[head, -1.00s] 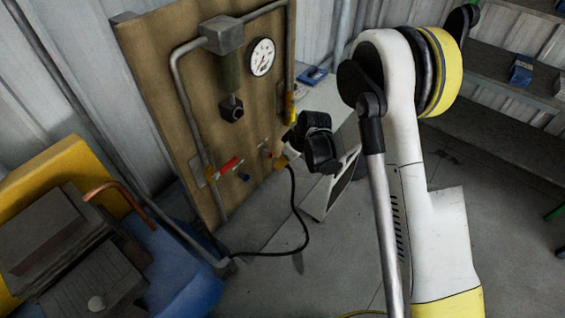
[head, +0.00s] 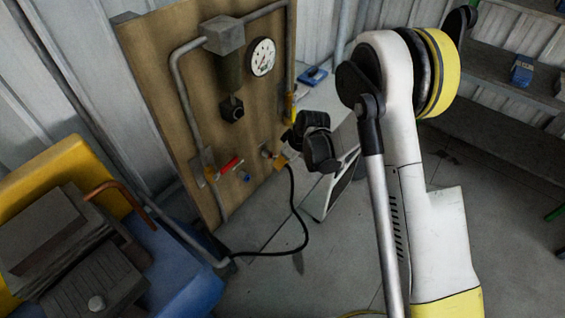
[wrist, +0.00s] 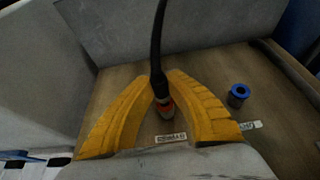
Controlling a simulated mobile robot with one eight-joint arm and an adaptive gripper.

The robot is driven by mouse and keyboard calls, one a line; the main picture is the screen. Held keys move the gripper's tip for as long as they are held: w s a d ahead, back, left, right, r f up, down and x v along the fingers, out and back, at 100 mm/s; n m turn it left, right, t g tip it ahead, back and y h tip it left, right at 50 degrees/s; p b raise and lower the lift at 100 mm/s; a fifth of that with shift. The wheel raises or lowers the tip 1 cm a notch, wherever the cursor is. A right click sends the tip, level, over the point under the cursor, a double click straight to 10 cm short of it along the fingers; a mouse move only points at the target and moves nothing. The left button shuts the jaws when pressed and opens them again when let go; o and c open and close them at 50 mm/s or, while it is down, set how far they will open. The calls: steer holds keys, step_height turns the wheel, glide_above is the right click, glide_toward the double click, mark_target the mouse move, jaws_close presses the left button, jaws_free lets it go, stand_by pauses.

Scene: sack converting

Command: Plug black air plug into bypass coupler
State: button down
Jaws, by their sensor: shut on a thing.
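My gripper (wrist: 158,85) has yellow fingers and is shut on the black air plug (wrist: 157,77) at the end of a black hose (head: 297,215). In the head view my gripper (head: 281,160) is close to the lower right of the brown panel, and its fingers hide most of the plug.
A blue-ringed coupler (wrist: 238,92) stands to the right in the wrist view. The panel (head: 165,90) carries grey pipes, a gauge (head: 262,57) and a red-handled valve (head: 231,164). A blue and yellow machine (head: 180,265) stands at left. The hose loops down to its pipe.

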steer(key=shift+w+a, duration=0.5)
steer(key=shift+a, duration=0.15)
steer(key=c, duration=1.4)
jaws_free()
steer(key=shift+r, duration=0.15)
